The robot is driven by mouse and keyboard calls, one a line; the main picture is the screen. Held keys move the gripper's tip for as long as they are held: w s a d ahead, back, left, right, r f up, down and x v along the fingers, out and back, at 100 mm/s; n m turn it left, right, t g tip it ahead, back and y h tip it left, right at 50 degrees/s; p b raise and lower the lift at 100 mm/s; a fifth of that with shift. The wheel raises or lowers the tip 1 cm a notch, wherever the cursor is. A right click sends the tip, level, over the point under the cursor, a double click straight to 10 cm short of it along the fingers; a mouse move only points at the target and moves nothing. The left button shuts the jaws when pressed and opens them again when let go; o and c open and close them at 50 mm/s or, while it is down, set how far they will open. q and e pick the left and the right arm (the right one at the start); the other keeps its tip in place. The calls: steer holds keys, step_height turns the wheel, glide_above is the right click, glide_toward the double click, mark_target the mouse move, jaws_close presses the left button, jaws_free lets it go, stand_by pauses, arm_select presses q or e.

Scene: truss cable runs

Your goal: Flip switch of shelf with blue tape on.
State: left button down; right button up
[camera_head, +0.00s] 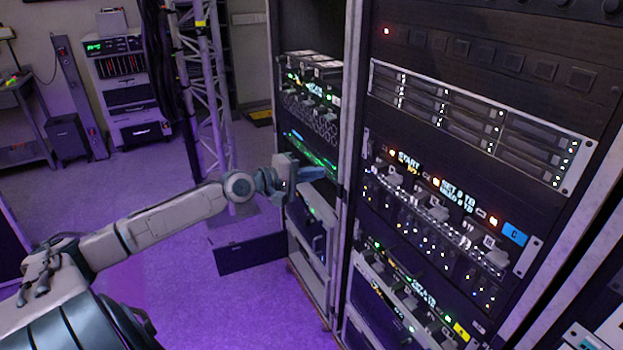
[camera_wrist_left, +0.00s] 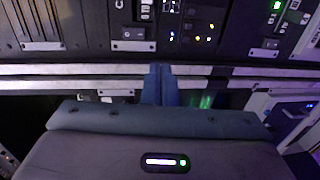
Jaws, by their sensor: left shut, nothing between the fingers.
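A blue tape label (camera_head: 514,233) marked with a letter sits at the right end of a shelf (camera_head: 430,225) in the right rack. This shelf carries lit displays and several small modules; its switch is too small to tell in the head view. My left gripper (camera_head: 316,172) is shut and empty, in front of the left rack, left of the blue-taped shelf and apart from it. In the left wrist view its shut blue fingers (camera_wrist_left: 161,84) point at a rack front. A rocker switch (camera_wrist_left: 134,33) and another switch (camera_wrist_left: 271,43) show there; no blue tape is visible.
The left rack (camera_head: 313,100) stands beside the right rack, with a pale upright (camera_head: 347,130) between them. A lower shelf bears yellow tape (camera_head: 461,331). A metal truss (camera_head: 205,90) with cables stands behind my left arm. A dark box (camera_head: 248,253) lies on the purple-lit floor.

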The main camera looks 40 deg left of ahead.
arm_select(q)
steer(key=shift+s+a+f, duration=0.1)
steer(key=shift+s+a, duration=0.05)
steer(key=shift+s, duration=0.15)
arm_select(e)
steer(key=shift+w+a+f, duration=0.2)
steer(key=shift+w+a, duration=0.15)
steer(key=shift+a, duration=0.2)
steer(key=shift+d, duration=0.4)
